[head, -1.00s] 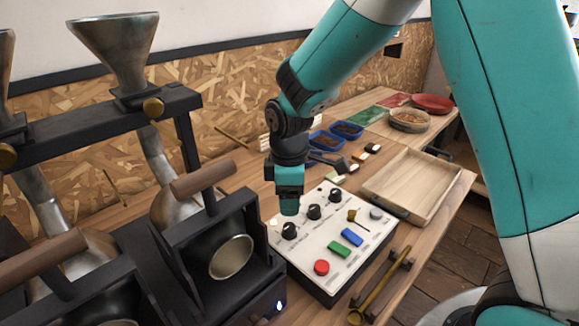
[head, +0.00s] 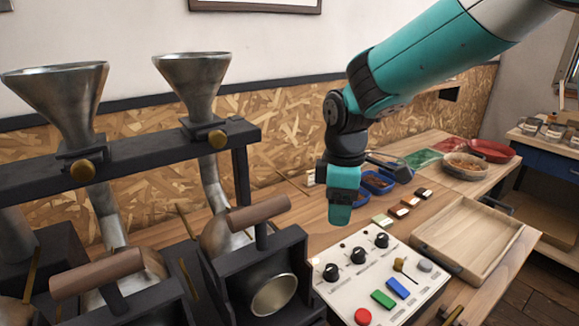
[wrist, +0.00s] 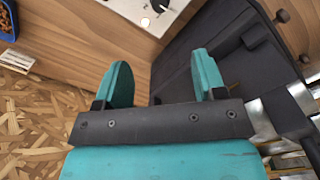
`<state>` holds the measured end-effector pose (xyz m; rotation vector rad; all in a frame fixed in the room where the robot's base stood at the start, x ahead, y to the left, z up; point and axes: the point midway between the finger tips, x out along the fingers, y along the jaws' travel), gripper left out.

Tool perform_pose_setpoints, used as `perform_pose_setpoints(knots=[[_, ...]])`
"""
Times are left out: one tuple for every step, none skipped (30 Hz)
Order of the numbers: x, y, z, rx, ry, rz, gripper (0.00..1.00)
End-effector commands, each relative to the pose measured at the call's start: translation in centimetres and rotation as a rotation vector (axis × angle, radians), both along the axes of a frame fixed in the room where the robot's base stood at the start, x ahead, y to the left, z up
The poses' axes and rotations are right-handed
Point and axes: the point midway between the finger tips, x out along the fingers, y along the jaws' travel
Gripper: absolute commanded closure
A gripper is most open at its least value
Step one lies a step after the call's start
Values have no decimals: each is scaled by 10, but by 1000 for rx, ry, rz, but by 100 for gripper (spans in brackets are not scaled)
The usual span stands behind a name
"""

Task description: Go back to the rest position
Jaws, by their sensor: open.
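My gripper (head: 340,208) hangs pointing down above the wooden bench, behind the control panel and to the right of the roasting machine. In the wrist view its two teal fingers (wrist: 160,82) stand apart with nothing between them. The white control panel (head: 385,275) carries black knobs, a small lever and red, green and blue buttons. A corner of the panel with one knob shows at the top of the wrist view (wrist: 165,12). My gripper is clear of the panel and touches nothing that I can see.
The dark roaster (head: 262,270) with metal funnels (head: 192,80) stands at left, close to my gripper. A wooden tray (head: 470,235) lies at right. Blue bins (head: 376,187), a bowl (head: 465,170) and a red dish (head: 490,151) sit farther back. Small blocks (head: 403,210) lie near the tray.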

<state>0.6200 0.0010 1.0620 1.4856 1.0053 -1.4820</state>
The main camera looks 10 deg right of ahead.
Motion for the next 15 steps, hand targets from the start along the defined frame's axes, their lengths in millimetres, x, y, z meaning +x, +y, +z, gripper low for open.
perform_pose_setpoints(knots=[[-4,1,3,7,-3,-10,36],[-9,2,6,15,-5,-23,36],[-19,5,11,33,-8,-48,36],[-28,7,16,49,-11,-74,36],[-40,10,22,69,-12,-104,36],[-57,14,29,101,-13,-152,36],[-72,17,34,126,-11,-190,36],[-88,21,38,152,-6,-229,36],[-109,25,43,186,3,-281,36],[-124,28,47,211,10,-319,36],[-138,31,49,234,20,-355,36],[-156,34,51,262,34,-400,36],[-169,36,53,281,45,-432,36],[-180,38,54,298,56,-459,36],[-193,40,54,317,69,-490,36]])
